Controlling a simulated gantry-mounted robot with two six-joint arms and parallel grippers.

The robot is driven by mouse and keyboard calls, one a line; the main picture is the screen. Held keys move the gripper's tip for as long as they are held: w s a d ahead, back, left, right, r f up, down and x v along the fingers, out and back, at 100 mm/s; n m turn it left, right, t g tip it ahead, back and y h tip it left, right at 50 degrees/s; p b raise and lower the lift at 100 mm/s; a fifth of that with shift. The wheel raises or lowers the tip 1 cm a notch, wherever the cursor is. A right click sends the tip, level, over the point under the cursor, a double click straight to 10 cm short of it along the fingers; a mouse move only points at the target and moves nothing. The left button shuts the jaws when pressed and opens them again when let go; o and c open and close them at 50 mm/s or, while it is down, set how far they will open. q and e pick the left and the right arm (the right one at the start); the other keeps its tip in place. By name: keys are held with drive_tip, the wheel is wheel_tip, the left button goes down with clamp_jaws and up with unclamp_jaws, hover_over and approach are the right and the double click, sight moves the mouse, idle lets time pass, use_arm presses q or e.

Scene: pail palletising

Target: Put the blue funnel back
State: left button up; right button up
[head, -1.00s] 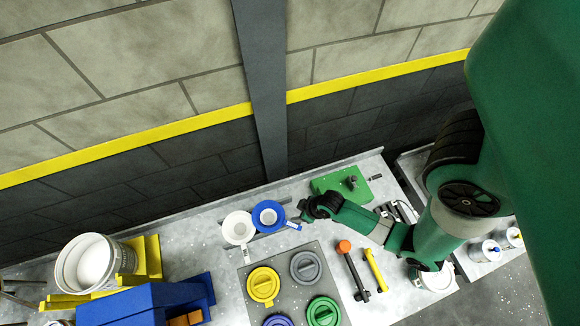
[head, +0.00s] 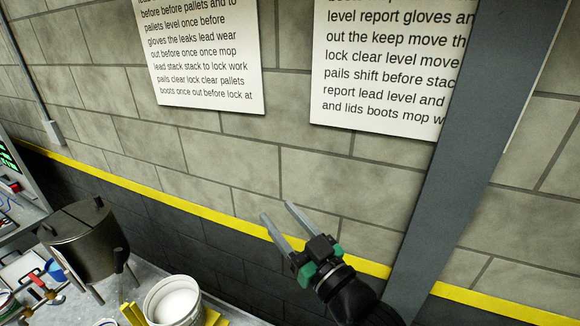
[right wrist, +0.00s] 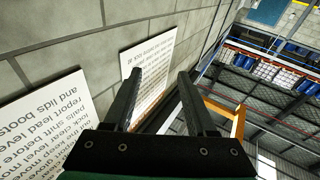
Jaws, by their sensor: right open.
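My right gripper (head: 277,211) is raised in front of the block wall, well above the bench. Its two fingers are apart with nothing between them, and the right wrist view also shows them open and empty (right wrist: 160,74). I cannot make out the blue funnel in either current view; a second ago it lay on the bench beside a white funnel, a part of the bench outside the head view now. A small blue item (head: 54,269) at the left is too unclear to identify. My left gripper is not in view.
A white pail (head: 172,302) sits on a yellow stand (head: 132,314) at the bottom. A dark vessel on legs (head: 85,243) stands on the bench (head: 140,275) at left. A grey post (head: 465,150) rises at right. Printed signs (head: 205,55) hang on the wall.

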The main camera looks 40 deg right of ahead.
drive_tip(key=s+a+r+t+y, duration=0.1)
drive_tip(key=s+a+r+t, duration=0.1)
drive_tip(key=r, duration=0.6)
drive_tip(key=s+a+r+n+t+y, duration=0.1)
drive_tip(key=s+a+r+t, duration=0.2)
drive_tip(key=r, duration=0.6)
drive_tip(key=s+a+r+t+y, duration=0.2)
drive_tip(key=s+r, duration=0.4)
drive_tip(key=r, duration=0.3)
drive_tip(key=shift+s+a+n+t, duration=0.3)
drive_tip(key=shift+a+t, duration=0.1)
drive_tip(key=shift+a, duration=0.45)
drive_tip(key=shift+w, duration=0.15)
